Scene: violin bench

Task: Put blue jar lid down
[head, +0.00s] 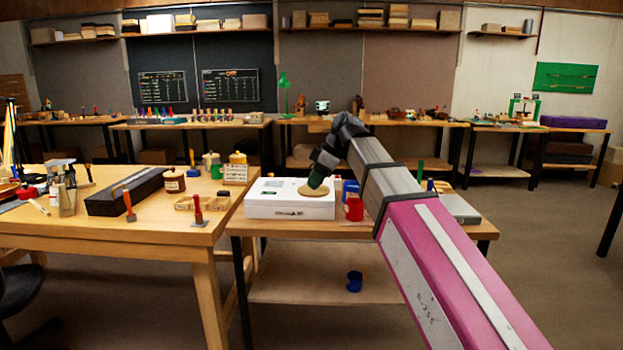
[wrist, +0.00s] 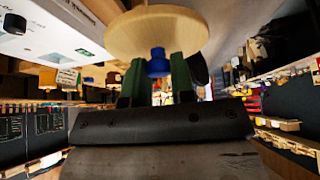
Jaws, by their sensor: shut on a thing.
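The blue jar lid is a pale round wooden disc with a blue knob. In the wrist view the disc (wrist: 157,33) faces me and its blue knob (wrist: 158,63) sits between the green fingers. My gripper (wrist: 158,70) is shut on that knob. In the head view the lid (head: 312,191) shows beneath my gripper (head: 317,180), in front of the right part of a white box (head: 270,208). I cannot tell whether the lid touches the box top. A blue object (head: 350,186) stands just right of the lid, partly hidden behind a red mug.
The red mug (head: 354,208) stands right of the white box, close to my arm. A blue cup (head: 354,281) is on the lower shelf. The left bench (head: 150,222) holds a long black case (head: 125,193), a brown jar (head: 174,181) and small tools.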

